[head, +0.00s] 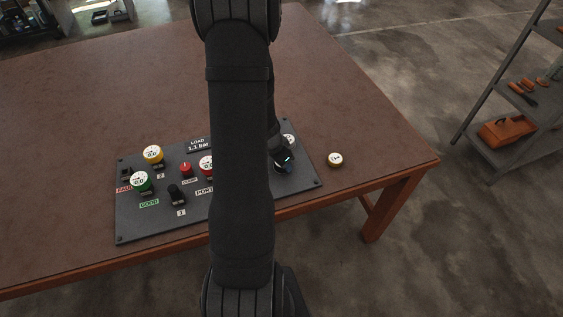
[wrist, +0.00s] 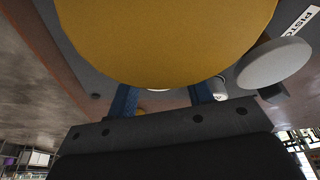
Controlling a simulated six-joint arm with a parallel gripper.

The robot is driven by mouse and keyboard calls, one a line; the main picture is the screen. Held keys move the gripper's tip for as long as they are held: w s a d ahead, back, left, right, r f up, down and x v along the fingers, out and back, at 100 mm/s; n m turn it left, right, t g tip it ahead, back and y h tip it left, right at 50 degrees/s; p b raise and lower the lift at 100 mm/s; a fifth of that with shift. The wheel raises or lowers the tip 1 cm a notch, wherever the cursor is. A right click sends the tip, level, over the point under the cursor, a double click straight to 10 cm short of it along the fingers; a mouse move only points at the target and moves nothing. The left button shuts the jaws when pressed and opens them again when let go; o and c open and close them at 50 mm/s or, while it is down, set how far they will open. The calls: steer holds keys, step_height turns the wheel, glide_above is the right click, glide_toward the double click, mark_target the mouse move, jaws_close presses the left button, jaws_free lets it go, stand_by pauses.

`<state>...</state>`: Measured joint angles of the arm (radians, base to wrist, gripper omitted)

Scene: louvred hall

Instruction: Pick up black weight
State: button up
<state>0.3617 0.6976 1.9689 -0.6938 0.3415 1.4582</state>
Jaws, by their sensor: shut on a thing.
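My gripper (head: 284,162) is over the right part of the dark panel, partly hidden by my arm. Its two blue fingers also show in the wrist view (wrist: 163,98), shut on a broad yellow disc (wrist: 165,40). The disc fills the top of that view and hides the fingertips. I cannot make out a separate black weight. A small brass-rimmed disc with a white top (head: 335,160) lies on the table right of the panel, apart from my gripper.
The dark panel (head: 150,223) carries yellow (head: 153,154), green (head: 140,182) and red (head: 186,168) round pieces on the left. A pale grey disc (wrist: 274,62) is close to the yellow disc. The brown table (head: 100,95) is clear behind. A shelf (head: 508,140) stands at right.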

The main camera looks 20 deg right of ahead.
steer(key=shift+r, duration=0.15)
steer(key=shift+r, duration=0.55)
steer(key=r, duration=0.3)
steer(key=shift+s+d+r, duration=0.2)
steer(key=shift+s+d, duration=0.2)
steer(key=s+d+r, duration=0.5)
steer(key=s+r, duration=0.1)
steer(key=s, duration=0.2)
steer(key=w+a+r+n+t, duration=0.1)
steer(key=w+a+r+n, duration=0.3)
steer(key=w, duration=0.4)
steer(key=shift+y, duration=0.4)
steer(key=w+a+f, duration=0.1)
steer(key=w+a, duration=0.1)
steer(key=w+a+f, duration=0.2)
steer(key=w, duration=0.1)
steer(key=w+a+f, duration=0.2)
steer(key=w, duration=0.1)
steer(key=shift+w, duration=0.2)
steer(key=shift+w+a+f, duration=0.2)
steer(key=shift+w+a, duration=0.05)
steer(key=shift+w, duration=0.05)
steer(key=shift+f, duration=1.95)
steer(key=shift+f, duration=0.1)
